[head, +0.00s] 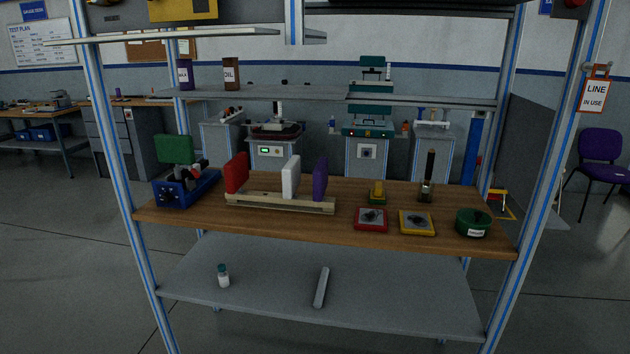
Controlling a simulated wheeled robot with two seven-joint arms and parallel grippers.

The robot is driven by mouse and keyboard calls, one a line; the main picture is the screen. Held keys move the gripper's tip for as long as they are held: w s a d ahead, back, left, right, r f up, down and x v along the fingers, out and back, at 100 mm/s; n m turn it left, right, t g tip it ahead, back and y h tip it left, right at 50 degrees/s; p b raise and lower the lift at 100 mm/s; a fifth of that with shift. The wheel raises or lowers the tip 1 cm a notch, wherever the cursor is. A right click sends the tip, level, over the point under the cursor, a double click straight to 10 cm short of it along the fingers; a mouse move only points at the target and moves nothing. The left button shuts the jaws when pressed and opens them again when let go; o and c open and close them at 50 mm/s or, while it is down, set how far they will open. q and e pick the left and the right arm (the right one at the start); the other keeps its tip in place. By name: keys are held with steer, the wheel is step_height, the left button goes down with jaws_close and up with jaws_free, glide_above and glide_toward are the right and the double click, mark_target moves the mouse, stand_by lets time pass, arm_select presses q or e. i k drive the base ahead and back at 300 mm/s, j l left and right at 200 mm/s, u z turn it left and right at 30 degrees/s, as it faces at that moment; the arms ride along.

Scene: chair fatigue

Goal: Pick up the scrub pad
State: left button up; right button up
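Several upright coloured pads stand on the wooden workbench (290,222), and I cannot tell for certain which thing is the scrub pad. A green pad (175,149) stands at the left, above a blue vise-like fixture (186,188). A red pad (236,172), a white pad (291,177) and a purple pad (320,179) stand apart in a low pale wooden rack (280,203). A small yellow block with a darker greenish part (377,192) sits right of the rack. Neither of my grippers shows in the head view.
A red-edged tray (371,227), a yellow-edged tray (416,231), a round green tin (473,231) and an upright brush-like tool (427,190) occupy the bench's right side. Blue-striped posts frame the bench. A bottle (223,281) and a grey bar (321,288) lie on the lower shelf (400,300).

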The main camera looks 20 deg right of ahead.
mark_target(377, 196)
steer(key=l+z, duration=0.1)
steer(key=z, duration=0.65)
steer(key=i+l+z, duration=0.1)
steer(key=z, duration=0.3)
